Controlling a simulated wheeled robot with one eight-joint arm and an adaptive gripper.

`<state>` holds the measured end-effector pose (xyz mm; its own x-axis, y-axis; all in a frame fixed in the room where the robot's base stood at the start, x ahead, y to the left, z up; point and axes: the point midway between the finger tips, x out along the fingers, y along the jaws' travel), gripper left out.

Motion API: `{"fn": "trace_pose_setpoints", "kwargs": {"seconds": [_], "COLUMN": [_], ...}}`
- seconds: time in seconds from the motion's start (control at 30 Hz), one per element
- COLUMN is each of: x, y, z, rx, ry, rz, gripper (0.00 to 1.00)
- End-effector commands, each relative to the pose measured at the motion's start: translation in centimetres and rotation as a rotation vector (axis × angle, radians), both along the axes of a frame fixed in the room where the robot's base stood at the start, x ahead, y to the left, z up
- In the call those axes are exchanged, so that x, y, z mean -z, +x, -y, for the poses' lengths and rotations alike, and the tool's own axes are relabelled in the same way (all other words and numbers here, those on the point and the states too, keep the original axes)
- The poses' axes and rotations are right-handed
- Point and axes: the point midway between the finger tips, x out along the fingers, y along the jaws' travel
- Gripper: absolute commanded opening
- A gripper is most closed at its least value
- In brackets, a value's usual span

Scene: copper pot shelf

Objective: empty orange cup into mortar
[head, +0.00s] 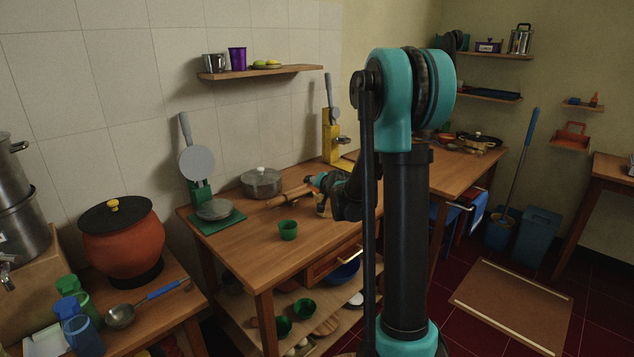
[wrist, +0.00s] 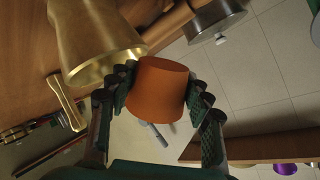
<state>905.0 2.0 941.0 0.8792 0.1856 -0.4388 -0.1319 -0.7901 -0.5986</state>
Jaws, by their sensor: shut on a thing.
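In the wrist view, the orange cup (wrist: 158,92) is between the two fingers of my gripper (wrist: 160,95), which is shut on it. The cup's inside and contents do not show. The brass mortar (wrist: 97,40) is beside the cup, at the upper left of the wrist view, with its flared rim close to the left finger. Whether the cup overlaps the mortar's mouth cannot be told. In the head view, my gripper (head: 325,182) is low over the middle table, and a small brass part of the mortar (head: 322,205) shows below it.
On the table, a lidded metal pot (head: 261,182) stands behind my gripper, and a green cup (head: 288,230) stands at the front. A wall shelf (head: 262,72) hangs above. The table's front left is clear.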

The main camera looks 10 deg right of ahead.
Motion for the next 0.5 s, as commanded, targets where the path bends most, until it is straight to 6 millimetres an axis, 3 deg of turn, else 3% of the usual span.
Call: {"fn": "trace_pose_setpoints", "kwargs": {"seconds": [0.13,0.5], "x": [0.7,-2.1], "y": [-0.1,-0.6], "z": [-0.3,-1.1], "rx": [-0.003,-0.001], "ry": [-0.153,-0.399], "rz": [0.086,0.219], "gripper": [0.22,0.22]}}
